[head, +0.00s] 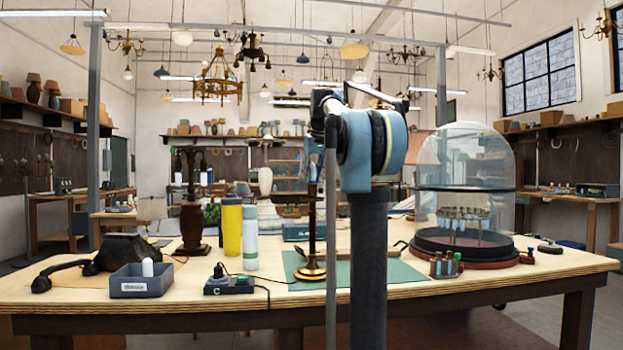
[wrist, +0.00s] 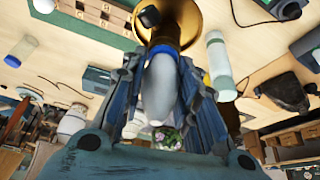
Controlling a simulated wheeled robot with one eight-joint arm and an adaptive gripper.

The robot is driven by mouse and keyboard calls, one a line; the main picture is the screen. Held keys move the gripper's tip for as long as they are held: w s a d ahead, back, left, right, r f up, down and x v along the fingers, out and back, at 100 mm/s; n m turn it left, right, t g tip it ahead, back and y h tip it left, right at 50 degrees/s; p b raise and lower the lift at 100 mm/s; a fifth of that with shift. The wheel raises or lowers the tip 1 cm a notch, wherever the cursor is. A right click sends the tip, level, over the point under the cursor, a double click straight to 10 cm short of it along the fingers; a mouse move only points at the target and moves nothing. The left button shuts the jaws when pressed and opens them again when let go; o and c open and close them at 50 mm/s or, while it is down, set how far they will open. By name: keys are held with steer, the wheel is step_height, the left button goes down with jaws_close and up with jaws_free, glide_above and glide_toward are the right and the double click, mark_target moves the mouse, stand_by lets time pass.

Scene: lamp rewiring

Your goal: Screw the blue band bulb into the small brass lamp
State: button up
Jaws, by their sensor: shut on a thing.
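The blue band bulb (wrist: 160,88), pale and elongated with a blue band near its base, is between the fingers of my gripper (wrist: 158,66) in the wrist view. My gripper is shut on it. The small brass lamp (head: 310,272) stands upright on the green mat (head: 400,276) in the head view, with a thin dark stem. I cannot tell whether bulb and socket touch. My arm hides most of the gripper in the head view.
A yellow bottle (head: 231,230) and a white-green bottle (head: 250,240) stand left of the lamp. A black box marked C (head: 229,286) and a grey bin (head: 140,287) lie in front. A glass dome (head: 464,160) and small bottles (head: 446,266) stand right.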

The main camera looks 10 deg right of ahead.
steer(key=shift+m+h, duration=0.5)
steer(key=shift+m, duration=0.8)
steer(key=m+h, duration=0.1)
steer(key=m, duration=0.2)
steer(key=m+h, duration=0.1)
steer(key=m, duration=0.1)
steer(key=m+g+h, duration=0.1)
steer(key=m, duration=0.2)
steer(key=shift+d, duration=0.1)
steer(key=shift+m, duration=0.7)
steer(key=m+g, duration=0.1)
steer(key=m, duration=0.2)
steer(key=m+g+h, duration=0.1)
steer(key=m, duration=0.1)
steer(key=shift+f+m, duration=0.1)
steer(key=shift+m, duration=0.3)
steer(key=shift+m+g+h, duration=0.3)
steer(key=shift+m+g, duration=0.1)
steer(key=shift+m, duration=0.1)
